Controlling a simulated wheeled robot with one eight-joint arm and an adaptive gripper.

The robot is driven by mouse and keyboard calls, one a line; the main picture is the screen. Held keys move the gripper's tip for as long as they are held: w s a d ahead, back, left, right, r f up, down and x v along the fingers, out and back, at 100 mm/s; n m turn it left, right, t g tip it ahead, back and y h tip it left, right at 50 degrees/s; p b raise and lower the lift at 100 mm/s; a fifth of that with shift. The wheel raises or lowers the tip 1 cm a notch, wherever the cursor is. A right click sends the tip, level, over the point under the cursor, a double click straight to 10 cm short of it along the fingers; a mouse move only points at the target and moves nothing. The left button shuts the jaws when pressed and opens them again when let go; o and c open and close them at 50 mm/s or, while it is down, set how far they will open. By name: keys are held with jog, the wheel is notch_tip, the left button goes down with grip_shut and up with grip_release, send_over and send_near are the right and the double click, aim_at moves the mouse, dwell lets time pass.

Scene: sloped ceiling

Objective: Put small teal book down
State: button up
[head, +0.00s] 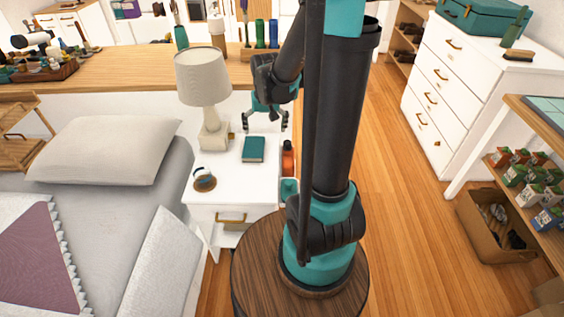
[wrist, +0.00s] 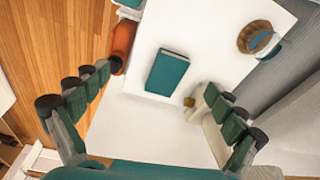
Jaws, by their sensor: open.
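The small teal book (head: 253,149) lies flat on the white nightstand (head: 232,191), to the right of the lamp base. It also shows in the wrist view (wrist: 167,73), lying on the white top with clear space around it. My gripper (head: 265,118) is above the back of the nightstand, just above and behind the book in the head view. In the wrist view its two fingers (wrist: 162,104) are spread wide apart with nothing between them. The book lies beyond the fingertips and apart from them.
A cream lamp (head: 204,88) stands at the back left of the nightstand. A round brown object (head: 205,180) sits at its front left. An orange bottle (head: 288,158) is by the right edge. The bed (head: 90,220) is on the left; open wooden floor lies on the right.

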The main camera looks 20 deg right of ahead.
jog(key=s+d+f+n+t, duration=0.1)
jog(key=s+n+t, duration=0.1)
jog(key=s, duration=1.4)
jog(key=shift+s+d+f, duration=0.2)
jog(key=shift+d+f, duration=0.05)
jog(key=shift+f, duration=0.15)
